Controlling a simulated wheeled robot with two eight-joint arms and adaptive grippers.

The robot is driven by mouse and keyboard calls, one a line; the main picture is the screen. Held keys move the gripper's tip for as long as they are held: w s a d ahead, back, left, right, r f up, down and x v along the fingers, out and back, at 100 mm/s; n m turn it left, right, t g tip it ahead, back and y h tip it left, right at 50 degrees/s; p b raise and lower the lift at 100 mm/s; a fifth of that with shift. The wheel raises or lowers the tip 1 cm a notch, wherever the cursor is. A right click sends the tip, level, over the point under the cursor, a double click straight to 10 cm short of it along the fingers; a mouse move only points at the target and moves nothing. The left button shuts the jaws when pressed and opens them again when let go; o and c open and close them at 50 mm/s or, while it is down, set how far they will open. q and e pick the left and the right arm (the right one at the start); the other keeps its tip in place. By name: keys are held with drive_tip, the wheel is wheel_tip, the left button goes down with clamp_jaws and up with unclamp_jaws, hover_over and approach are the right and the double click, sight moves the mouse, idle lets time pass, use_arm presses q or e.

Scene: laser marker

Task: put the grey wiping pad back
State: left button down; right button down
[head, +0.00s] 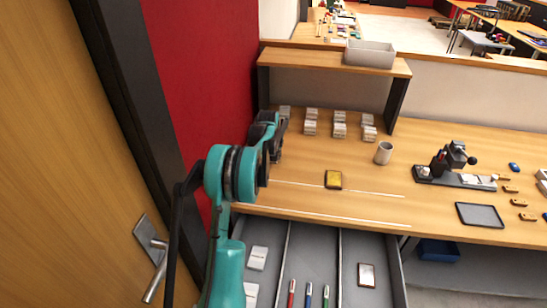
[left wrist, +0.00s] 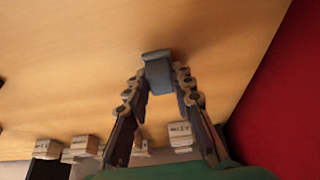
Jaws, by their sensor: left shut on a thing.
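My left gripper (head: 277,140) is over the left part of the wooden table, near the red wall. In the left wrist view its two fingers (left wrist: 158,85) are shut on a small blue-grey block, which looks like the grey wiping pad (left wrist: 158,73). The pad sits between the fingertips, with the wooden tabletop behind it. I cannot tell whether it touches the table. In the head view the pad is hidden by the gripper and arm. My right gripper is in neither view.
Several small white boxes (head: 340,130) stand under the wooden shelf (head: 330,60). A grey drawer (head: 315,260) stands open in front, holding pens and white packs.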

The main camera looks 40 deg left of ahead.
use_arm(q)
drive_tip(key=shift+r, duration=0.15)
drive_tip(key=c, duration=1.3)
unclamp_jaws()
